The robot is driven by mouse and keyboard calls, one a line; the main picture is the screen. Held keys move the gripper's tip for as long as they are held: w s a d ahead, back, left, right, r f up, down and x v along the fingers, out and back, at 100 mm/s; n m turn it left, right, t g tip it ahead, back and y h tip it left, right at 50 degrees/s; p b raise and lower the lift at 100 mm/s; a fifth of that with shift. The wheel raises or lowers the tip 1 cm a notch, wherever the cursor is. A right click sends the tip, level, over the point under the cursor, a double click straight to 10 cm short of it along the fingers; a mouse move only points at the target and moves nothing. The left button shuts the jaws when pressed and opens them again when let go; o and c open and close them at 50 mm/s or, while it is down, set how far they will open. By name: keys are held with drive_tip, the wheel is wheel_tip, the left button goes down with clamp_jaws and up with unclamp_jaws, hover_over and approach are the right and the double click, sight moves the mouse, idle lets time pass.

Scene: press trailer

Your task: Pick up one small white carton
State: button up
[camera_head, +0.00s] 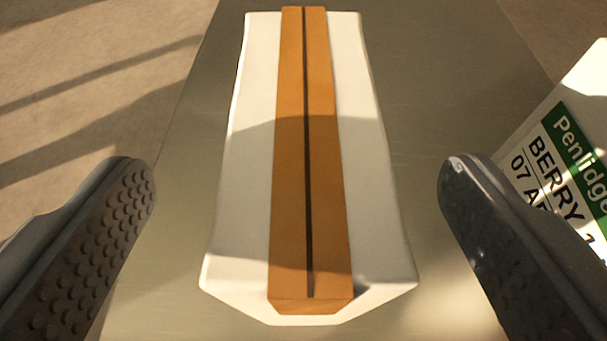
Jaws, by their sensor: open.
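A small white carton (378,200) with an orange-brown band (290,170) along its top lies in the middle of the view. A dark line runs down the middle of the band. My gripper (298,180) is open, with one finger on each side of the carton's near part. Clear gaps show between the carton and both fingers, and neither touches it. The left finger's textured inner pad faces the carton. How far the fingertips are above the surface I cannot tell.
The carton rests on a grey-green flat surface (190,200). A white thing with a green and black printed label (570,160) stands at the right, partly behind my right finger. Sunlit tan ground (70,70) shows beyond the surface's left edge.

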sight(308, 163)
drive_tip(key=b+x, duration=0.1)
drive_tip(key=x, duration=0.3)
drive_tip(key=shift+w+d+f, duration=0.15)
drive_tip(key=shift+f, duration=0.05)
drive_tip(key=shift+w+f+b, duration=0.1)
drive_tip(key=shift+w+b, duration=0.2)
drive_tip(key=shift+w, duration=0.1)
drive_tip(key=shift+c, duration=0.3)
clamp_jaws()
